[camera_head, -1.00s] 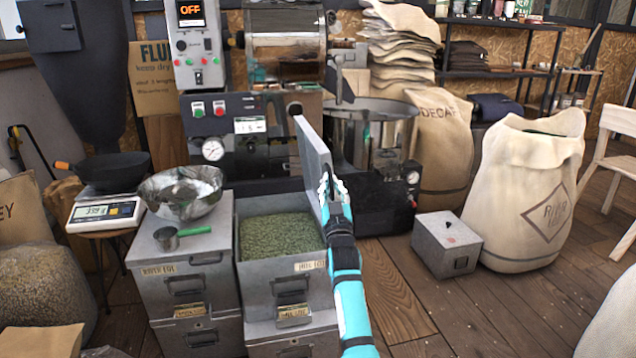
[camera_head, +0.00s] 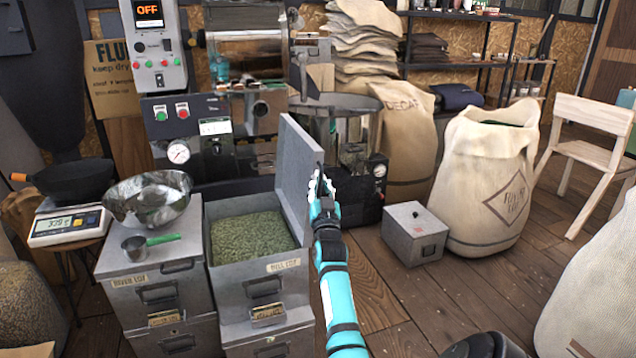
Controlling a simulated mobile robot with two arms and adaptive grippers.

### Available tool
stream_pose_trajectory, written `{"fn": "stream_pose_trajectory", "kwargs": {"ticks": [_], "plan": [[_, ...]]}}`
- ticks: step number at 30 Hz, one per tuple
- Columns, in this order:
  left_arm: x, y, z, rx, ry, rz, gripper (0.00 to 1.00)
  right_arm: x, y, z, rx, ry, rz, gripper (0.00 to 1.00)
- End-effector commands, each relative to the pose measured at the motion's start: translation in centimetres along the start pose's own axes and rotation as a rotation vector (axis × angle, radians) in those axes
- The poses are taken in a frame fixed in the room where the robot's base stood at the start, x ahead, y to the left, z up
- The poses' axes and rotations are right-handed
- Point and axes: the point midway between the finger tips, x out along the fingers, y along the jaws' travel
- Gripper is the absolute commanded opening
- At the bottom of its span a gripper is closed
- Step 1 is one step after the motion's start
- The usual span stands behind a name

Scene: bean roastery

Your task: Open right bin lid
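The right bin (camera_head: 232,289) is a grey metal box full of green beans (camera_head: 248,237). Its grey lid (camera_head: 292,172) stands raised, roughly upright, along the bin's right side, so the bin is open on top. My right gripper (camera_head: 320,185), on a cyan arm, is at the outer right face of the lid, near its front edge. It looks to be touching the lid, but I cannot tell whether its fingers are open or shut. My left gripper is not in view.
The closed left bin (camera_head: 125,265) carries a scoop (camera_head: 134,244) and a metal bowl (camera_head: 150,200). The roaster (camera_head: 200,150) stands behind the bins. A small grey box (camera_head: 413,235) and a large sack (camera_head: 490,180) stand to the right.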

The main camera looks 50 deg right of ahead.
Motion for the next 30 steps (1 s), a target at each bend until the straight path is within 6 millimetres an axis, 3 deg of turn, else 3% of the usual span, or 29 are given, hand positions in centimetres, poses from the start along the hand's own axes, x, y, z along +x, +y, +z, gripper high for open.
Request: {"fn": "stream_pose_trajectory", "kwargs": {"ticks": [6,11,20,25,30], "plan": [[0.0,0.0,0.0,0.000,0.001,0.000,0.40,-0.2,0.0,0.5,0.003,-0.009,0.000,0.00],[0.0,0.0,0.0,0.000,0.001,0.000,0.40,-0.2,0.0,0.4,0.003,-0.007,-0.001,0.20],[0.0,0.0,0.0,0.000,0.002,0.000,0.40,-0.3,-0.1,0.2,0.000,-0.003,-0.001,0.20],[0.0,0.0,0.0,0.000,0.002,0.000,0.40,-2.5,-0.1,0.3,0.000,-0.005,-0.001,0.20],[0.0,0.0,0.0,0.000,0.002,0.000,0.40,-6.2,-0.1,0.3,0.000,-0.007,-0.001,0.20]]}}
